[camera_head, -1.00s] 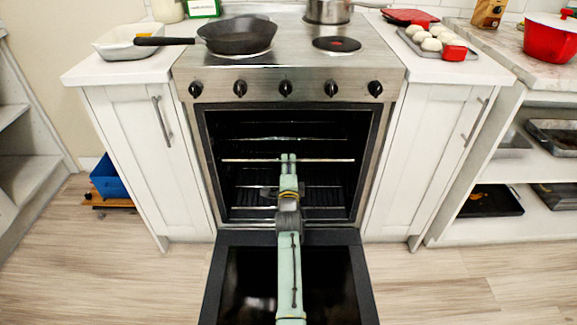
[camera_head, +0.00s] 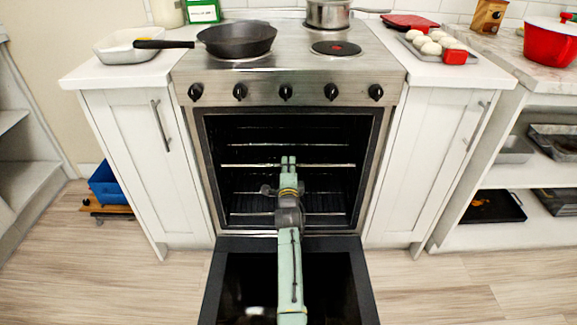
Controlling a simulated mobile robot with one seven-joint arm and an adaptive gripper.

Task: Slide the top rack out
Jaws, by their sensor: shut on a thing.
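The oven (camera_head: 290,82) stands open, its door (camera_head: 226,300) folded down toward me. The top rack (camera_head: 245,166) shows as a bright bar across the upper part of the cavity. A lower rack (camera_head: 325,213) lies below it. My arm reaches over the door into the opening, and my gripper (camera_head: 288,161) is at the middle of the top rack's front bar. It is shut on that bar. The fingertips are small in this view, and the arm hides part of the lower rack.
White cabinets (camera_head: 130,150) flank the oven on both sides. A black frying pan (camera_head: 238,40) and a metal pot (camera_head: 330,12) sit on the stovetop. Open shelves with trays (camera_head: 490,205) stand at the right. The floor beside the door is clear.

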